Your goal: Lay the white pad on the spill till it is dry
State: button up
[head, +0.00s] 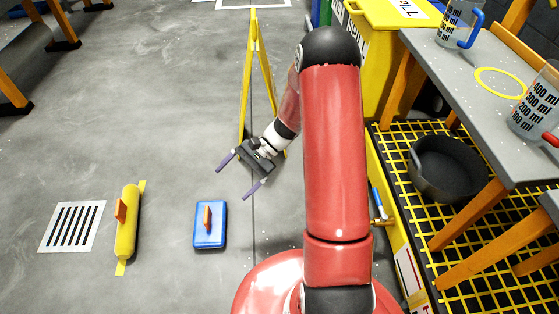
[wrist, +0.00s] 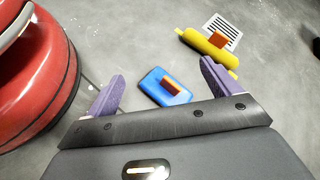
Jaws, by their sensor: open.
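My gripper (head: 235,181) is open and empty, held above the floor; its two purple fingers also show in the wrist view (wrist: 159,75). A blue block (head: 210,236) with an orange handle lies on the floor below and a little left of my gripper. In the wrist view the blue block (wrist: 155,91) appears between the fingers, apart from them. I see no white pad in either view. I cannot make out a spill on the grey floor.
A yellow roll (head: 127,228) with an orange handle lies left of the block, beside a floor drain (head: 71,227). A yellow folding stand (head: 245,95) is behind my gripper. A yellow spill bin (head: 392,60), grey table (head: 470,90) and black pan (head: 440,170) are right.

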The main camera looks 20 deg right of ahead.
jog(key=s+d+r+n+t+h, duration=0.2)
jog(key=s+r+n+t+h, duration=0.2)
jog(key=s+r, duration=0.5)
jog(key=s+d+r+n+t+h, duration=0.2)
jog(key=s+r+n+h, duration=0.4)
jog(key=r, duration=1.1)
jog(key=s+t+h, duration=0.1)
jog(key=s, duration=0.3)
jog(key=shift+d+t+h, duration=0.3)
jog(key=shift+d+t, duration=0.1)
jog(key=shift+r, duration=0.15)
notch_tip(320, 180, up, 10)
jog(key=p, duration=1)
jog(key=shift+r, duration=0.1)
